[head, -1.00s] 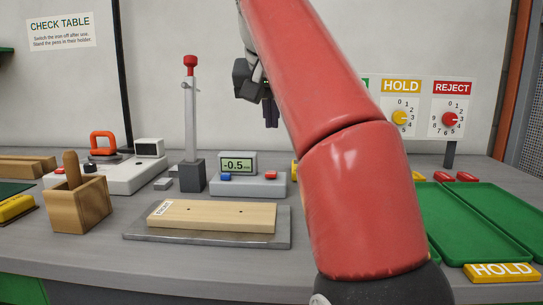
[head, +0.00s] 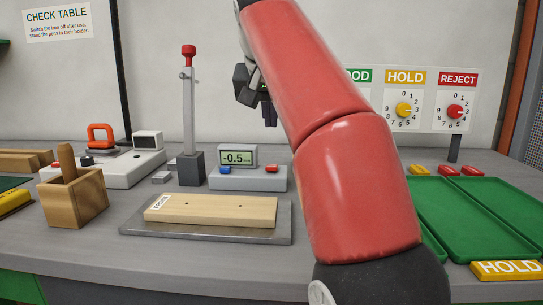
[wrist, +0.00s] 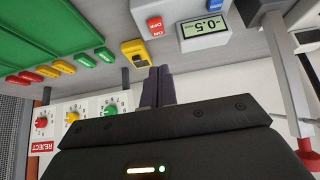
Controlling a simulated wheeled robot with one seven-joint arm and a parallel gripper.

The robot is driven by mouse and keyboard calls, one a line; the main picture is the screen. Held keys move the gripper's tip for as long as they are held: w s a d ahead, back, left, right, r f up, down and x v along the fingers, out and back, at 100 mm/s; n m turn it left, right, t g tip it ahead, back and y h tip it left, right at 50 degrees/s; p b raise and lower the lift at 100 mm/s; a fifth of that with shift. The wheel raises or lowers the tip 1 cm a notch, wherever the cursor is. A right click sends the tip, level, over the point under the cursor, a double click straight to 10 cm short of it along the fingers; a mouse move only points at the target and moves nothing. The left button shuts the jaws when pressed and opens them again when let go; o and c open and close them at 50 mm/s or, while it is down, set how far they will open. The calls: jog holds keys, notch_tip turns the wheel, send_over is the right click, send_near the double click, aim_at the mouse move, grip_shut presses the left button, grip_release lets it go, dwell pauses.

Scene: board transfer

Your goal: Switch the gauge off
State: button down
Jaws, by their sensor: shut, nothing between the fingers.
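The gauge (head: 250,181) is a low grey box on the table with a lit display (head: 237,158) reading -0.5. A blue button (head: 225,170) sits at its left and a red button (head: 269,171) at its right. In the wrist view, which is upside down, the red button (wrist: 155,26) is labelled OFF and the blue one ON; the display (wrist: 205,30) is lit there too. My gripper (head: 270,114) is shut and empty, above and behind the gauge's right side. Its dark fingers (wrist: 158,86) show in the wrist view, apart from the gauge.
A wooden board (head: 211,211) lies on a grey plate (head: 135,225) before the gauge. A post with a red knob (head: 189,50) stands left of it. A yellow block (wrist: 136,52) is beside the gauge. Green trays (head: 470,213) are at right. My arm hides part of the table.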

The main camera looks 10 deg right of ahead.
jog(key=b, duration=0.2)
send_over(272, 167)
notch_tip(272, 167, down, 5)
jog(key=shift+s+f, duration=0.1)
jog(key=shift+f, duration=0.05)
jog(key=shift+s+a+f+b, duration=0.15)
jog(key=shift+f+b, duration=0.2)
jog(key=shift+f, duration=0.25)
jog(key=shift+s+f+b, duration=0.1)
jog(key=shift+f+b, duration=0.25)
jog(key=shift+f, duration=0.85)
jog(key=shift+b, duration=0.3)
jog(key=shift+s+f+b, duration=0.1)
jog(key=shift+f+b, duration=0.15)
jog(key=shift+b, duration=0.1)
jog(key=shift+s+a+f+t+b, duration=0.15)
jog(key=shift+f+t+b, duration=0.3)
jog(key=shift+b, duration=0.75)
jog(key=shift+r+p, duration=0.35)
